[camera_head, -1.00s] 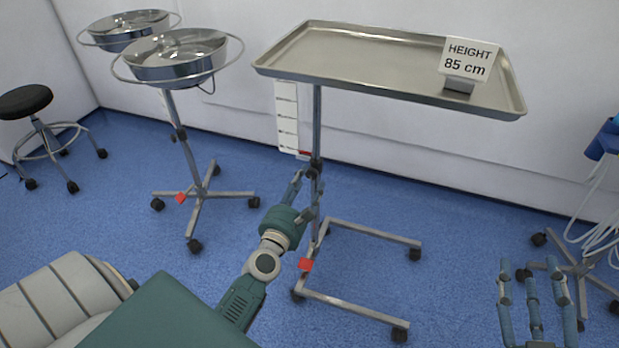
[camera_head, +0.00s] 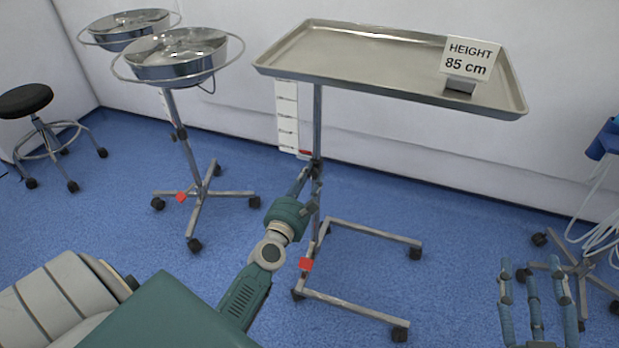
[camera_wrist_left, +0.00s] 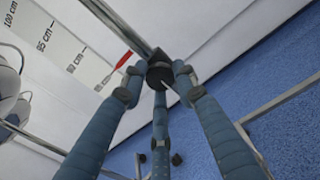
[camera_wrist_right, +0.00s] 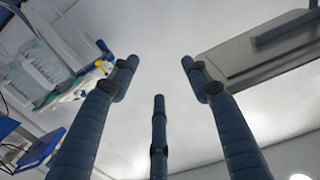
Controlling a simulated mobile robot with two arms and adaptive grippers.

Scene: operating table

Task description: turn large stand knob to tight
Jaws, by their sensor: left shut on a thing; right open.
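The large stand has a steel tray (camera_head: 385,62) on a grey post (camera_head: 317,120). Its dark round knob (camera_wrist_left: 160,76) sits at the post's collar and has a pale line on its face in the left wrist view. My left gripper (camera_head: 313,178) is at the collar, and its fingers close around the knob from several sides. In the head view the fingers mostly hide the knob. My right gripper (camera_head: 532,272) is open and empty at the lower right, well away from the stand. Its spread fingers also show in the right wrist view (camera_wrist_right: 158,80).
A height scale (camera_head: 287,115) with a red pointer hangs beside the post. A sign (camera_head: 469,59) on the tray reads 85 cm. The stand's base (camera_head: 350,304) lies on the blue floor. A two-basin stand (camera_head: 190,160) and a stool (camera_head: 26,100) are at left.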

